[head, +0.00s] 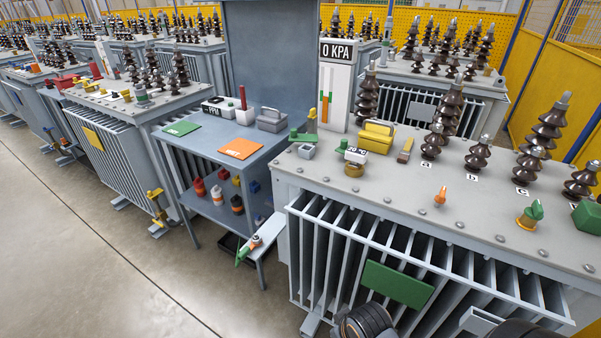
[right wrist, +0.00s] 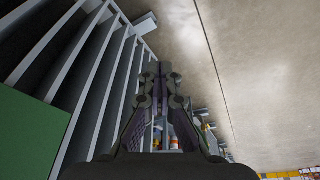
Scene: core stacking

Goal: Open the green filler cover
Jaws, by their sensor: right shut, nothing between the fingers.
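Several green parts sit on the near grey transformer, and I cannot tell for certain which is the filler cover. A green block (head: 588,219) is at the right edge of its top, partly cut off by the frame. A green cap-like part (head: 536,209) stands on a brass fitting left of that block. My right gripper (right wrist: 161,75) is shut and empty beside the radiator fins, apart from these green parts. My left gripper is not in view.
The near transformer (head: 400,215) carries tall brown insulators, a yellow box (head: 376,136) and a gauge (head: 336,90). A green plate (head: 398,283) is on its fins. A grey workbench (head: 207,134) holds a green mat and an orange mat. The floor (head: 70,235) at left is clear.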

